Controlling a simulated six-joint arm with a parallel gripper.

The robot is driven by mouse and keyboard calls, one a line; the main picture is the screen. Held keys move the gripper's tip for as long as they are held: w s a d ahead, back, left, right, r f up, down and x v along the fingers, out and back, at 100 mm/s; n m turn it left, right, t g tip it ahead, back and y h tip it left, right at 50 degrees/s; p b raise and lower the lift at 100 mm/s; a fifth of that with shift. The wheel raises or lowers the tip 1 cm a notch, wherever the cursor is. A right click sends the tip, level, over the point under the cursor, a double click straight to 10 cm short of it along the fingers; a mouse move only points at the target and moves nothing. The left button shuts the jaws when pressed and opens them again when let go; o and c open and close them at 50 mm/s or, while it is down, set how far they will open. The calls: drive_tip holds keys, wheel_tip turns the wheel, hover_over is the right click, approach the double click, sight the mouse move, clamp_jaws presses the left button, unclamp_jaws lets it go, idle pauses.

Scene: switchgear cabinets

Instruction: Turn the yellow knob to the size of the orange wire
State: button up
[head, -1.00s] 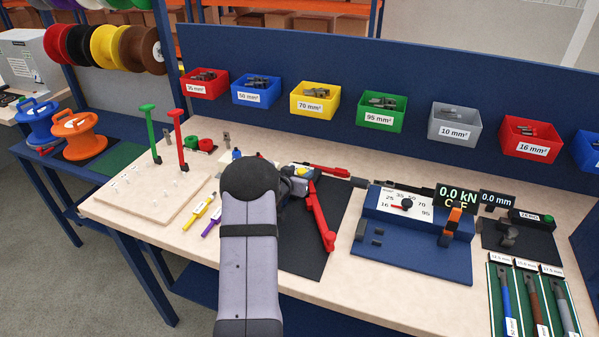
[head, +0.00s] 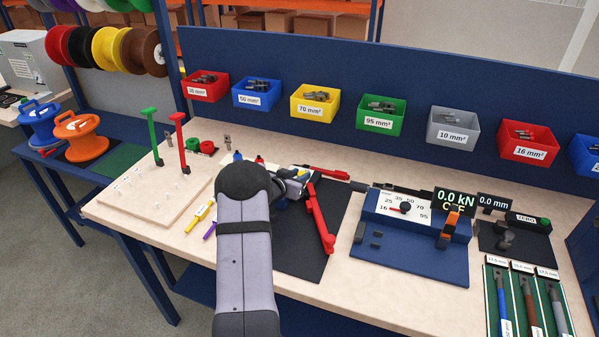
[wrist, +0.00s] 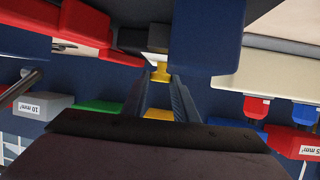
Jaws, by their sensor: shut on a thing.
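A yellow knob (wrist: 160,73) shows in the wrist view between the fingertips of my gripper (wrist: 161,80), which is shut on it. In the head view my gripper (head: 288,186) is at a tool with two red handles (head: 321,215) lying on a black mat; my arm hides part of it. Any size marks on the knob cannot be read. An orange spool (head: 80,136) stands on the side table at the left; no size label on it is readable.
A blue press (head: 410,245) has a dial (head: 404,207) with sizes from 16 to 95, its red pointer near 16. Labelled bins, such as the yellow 70 mm² bin (head: 315,112), hang behind. A pegboard (head: 150,195) with green and red posts lies left.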

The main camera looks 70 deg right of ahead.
drive_tip(key=shift+w+r+m+g+p, duration=0.25)
drive_tip(key=shift+m+g+p, duration=0.35)
drive_tip(key=shift+g+p, duration=0.15)
drive_tip(key=shift+w+d+f+m+g+y, duration=0.1)
drive_tip(key=shift+f+m+g+y, duration=0.1)
drive_tip(key=shift+m+g, duration=0.35)
drive_tip(key=shift+w+f+m+g+y, duration=0.1)
drive_tip(key=shift+f+m+g+y, duration=0.1)
drive_tip(key=shift+m+g, duration=0.35)
drive_tip(key=m+g+y+b, duration=0.1)
drive_tip(key=g+b, duration=0.1)
drive_tip(key=shift+w+m+b, duration=0.1)
drive_tip(key=shift+m+b, duration=0.3)
drive_tip(key=shift+d+r+m+g+y+b, duration=0.15)
drive_tip(key=shift+m+g+y+b, duration=0.3)
drive_tip(key=shift+b, duration=0.25)
drive_tip(key=o, duration=1)
